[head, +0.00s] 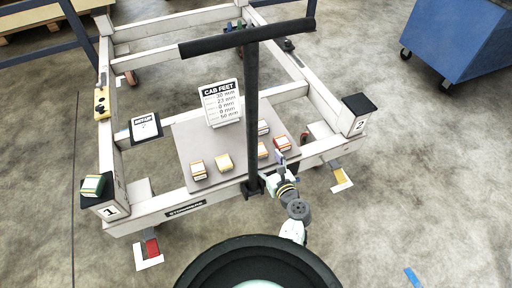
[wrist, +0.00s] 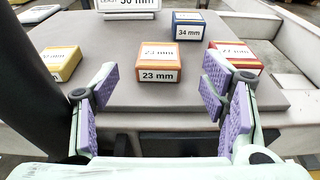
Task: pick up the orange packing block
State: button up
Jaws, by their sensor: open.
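The orange packing block (wrist: 158,64), labelled 23 mm, lies on the grey board in the wrist view, straight ahead of my gripper (wrist: 158,90). The gripper is open and empty, its purple-padded fingers apart on either side of the view. The block is beyond the fingertips, centred between them and apart from them. In the head view the orange block (head: 262,150) sits right of the black upright post, and my gripper (head: 279,164) is close by at the board's front right.
A red block (wrist: 236,56) stands close right of the orange one, a blue 34 mm block (wrist: 188,27) behind, a yellow block (wrist: 62,63) left. The black post (head: 251,110) rises just left of my gripper. A sign (head: 222,103) stands at the board's back.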

aim_at(260, 151)
jog(key=shift+b+x, duration=1.2)
jog(key=shift+x, duration=2.3)
jog(key=shift+a, duration=0.1)
